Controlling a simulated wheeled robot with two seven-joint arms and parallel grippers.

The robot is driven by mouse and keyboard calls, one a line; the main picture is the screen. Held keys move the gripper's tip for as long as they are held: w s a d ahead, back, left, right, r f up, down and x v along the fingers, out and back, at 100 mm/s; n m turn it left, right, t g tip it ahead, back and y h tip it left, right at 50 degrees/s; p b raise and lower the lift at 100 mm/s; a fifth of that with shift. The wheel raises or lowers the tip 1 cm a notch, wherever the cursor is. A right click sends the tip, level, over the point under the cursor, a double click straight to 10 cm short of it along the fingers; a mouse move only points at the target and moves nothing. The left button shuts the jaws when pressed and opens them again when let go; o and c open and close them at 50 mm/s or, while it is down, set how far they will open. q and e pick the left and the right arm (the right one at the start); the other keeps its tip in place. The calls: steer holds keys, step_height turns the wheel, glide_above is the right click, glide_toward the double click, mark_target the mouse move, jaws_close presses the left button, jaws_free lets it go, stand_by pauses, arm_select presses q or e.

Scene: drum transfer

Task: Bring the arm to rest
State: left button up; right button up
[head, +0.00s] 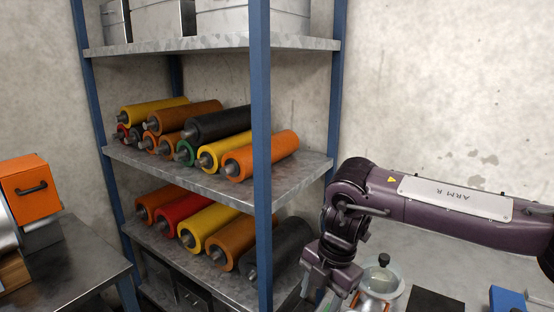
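My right arm, marked "ARM R", comes in from the right and bends down at its wrist beside the shelf. My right gripper (328,290) points down at the bottom of the head view, just right of the front shelf post. Its fingertips are too small and too near the lower edge to show whether they are open or shut. No drum is visible in it. My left gripper is out of view. Several coloured drums lie on the middle shelf (235,190), among them a front orange drum (262,156) and a black drum (220,123).
The blue-posted rack (261,150) stands close to my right arm. More drums, including a red one (180,208), lie on its lower shelf. An orange box (28,187) sits by the dark left table (75,265).

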steer(key=w+a+f+m+t+y, duration=0.1)
steer(key=w+a+f+m+y, duration=0.25)
steer(key=a+f+y, duration=0.8)
step_height(320, 180, down, 24)
steer(key=s+d+m+t+h, duration=0.15)
steer(key=m+t+h, duration=0.4)
steer(key=m, duration=0.55)
steer(key=s+d+f+m+g+h, duration=0.1)
steer(key=s+d+f+m+h, duration=0.15)
steer(key=s+d+f, duration=0.6)
steer(key=s+d+f+m+h, duration=0.2)
steer(key=s+d+f+m, duration=0.3)
steer(key=s+f, duration=0.6)
steer(key=s+d+f+m+g+h, duration=0.1)
steer(key=s+d+f, duration=0.2)
steer(key=s, duration=0.5)
steer(key=s+d+f+g+h, duration=0.1)
steer(key=s+d+f+g, duration=0.1)
steer(key=s, duration=0.7)
steer(key=s+d+f+m+g+h, duration=0.1)
steer(key=s+d+f, duration=0.3)
steer(key=s, duration=0.5)
steer(key=shift+s+d+m+h, duration=0.25)
steer(key=shift+d+m+h, duration=0.1)
steer(key=shift+d, duration=0.5)
